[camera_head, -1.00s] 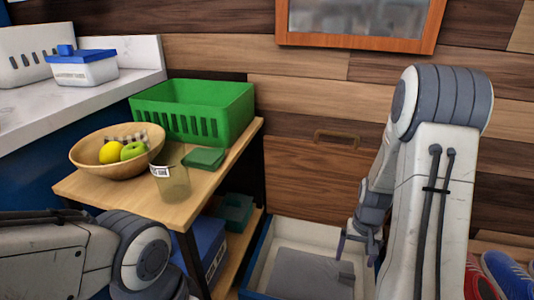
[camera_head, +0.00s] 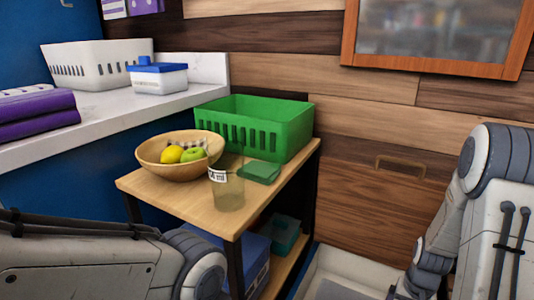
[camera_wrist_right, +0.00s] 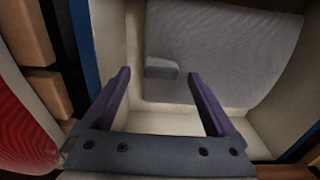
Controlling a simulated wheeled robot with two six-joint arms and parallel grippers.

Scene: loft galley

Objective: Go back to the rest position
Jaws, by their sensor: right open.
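My right gripper (camera_wrist_right: 160,95) shows in the right wrist view with its two purple fingers wide apart and nothing between them. It is over a pale open bin (camera_wrist_right: 135,120) that has a grey flat object (camera_wrist_right: 215,50) lying in it. In the head view my right arm comes in at the right edge, and its gripper is out of sight below the frame. My left arm comes in at the lower left of the head view. Its gripper is not in the frame.
A wooden cart (camera_head: 180,205) holds a fruit bowl (camera_head: 150,158), a green basket (camera_head: 275,135), a clear cup (camera_head: 228,192) and a green lid-like box (camera_head: 259,172). A white counter (camera_head: 110,118) with a white basket (camera_head: 95,62) and blue-lidded box (camera_head: 158,80) stands at left.

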